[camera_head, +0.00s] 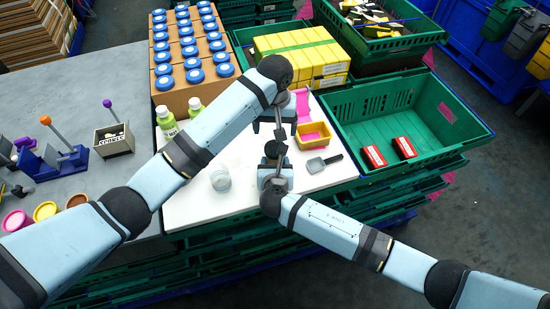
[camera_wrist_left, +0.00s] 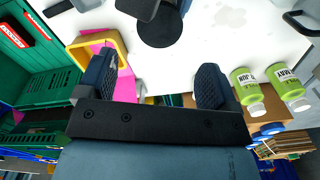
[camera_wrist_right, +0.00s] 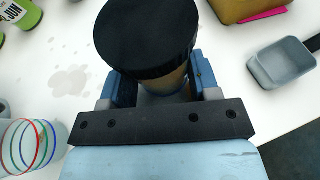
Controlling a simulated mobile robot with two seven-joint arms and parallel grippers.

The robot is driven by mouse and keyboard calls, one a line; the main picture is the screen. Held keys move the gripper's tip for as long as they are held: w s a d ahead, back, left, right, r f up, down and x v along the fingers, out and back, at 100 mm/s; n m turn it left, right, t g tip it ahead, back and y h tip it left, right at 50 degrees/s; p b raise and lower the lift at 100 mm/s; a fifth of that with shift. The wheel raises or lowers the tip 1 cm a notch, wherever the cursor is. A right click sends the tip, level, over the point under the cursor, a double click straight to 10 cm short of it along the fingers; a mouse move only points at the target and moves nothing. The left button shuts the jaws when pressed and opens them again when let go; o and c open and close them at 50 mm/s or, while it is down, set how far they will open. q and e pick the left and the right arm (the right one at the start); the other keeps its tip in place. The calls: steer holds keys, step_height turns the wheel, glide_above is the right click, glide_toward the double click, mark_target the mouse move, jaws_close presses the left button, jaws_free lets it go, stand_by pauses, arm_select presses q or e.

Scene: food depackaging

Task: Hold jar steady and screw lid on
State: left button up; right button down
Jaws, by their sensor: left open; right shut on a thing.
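A jar (camera_wrist_right: 168,86) with a wide black lid (camera_wrist_right: 146,38) on top stands on the white board. My right gripper (camera_wrist_right: 163,92) is shut around the jar's body below the lid; in the head view this gripper (camera_head: 271,174) reaches in from the lower right. In the head view the dark lid (camera_head: 275,148) shows between the two grippers. My left gripper (camera_head: 274,129) is open and empty just beyond the lid, fingers pointing down. In the left wrist view the black lid (camera_wrist_left: 160,27) lies ahead of the open fingers (camera_wrist_left: 156,84), apart from them. How tightly the lid sits cannot be told.
A clear glass container (camera_head: 220,180) stands left of the jar. Two green bottles (camera_head: 167,122), a yellow tray (camera_head: 314,134) and a grey scoop (camera_head: 318,164) are nearby. A green crate (camera_head: 450,130) holding red boxes (camera_head: 374,157) stands right. The board's front left is clear.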

mark_target(275, 148)
arm_select(q)
steer(key=shift+f, duration=4)
steer(key=c, duration=0.9)
steer(key=shift+m, duration=1.8)
steer(key=shift+c, duration=0.3)
steer(key=o, duration=1)
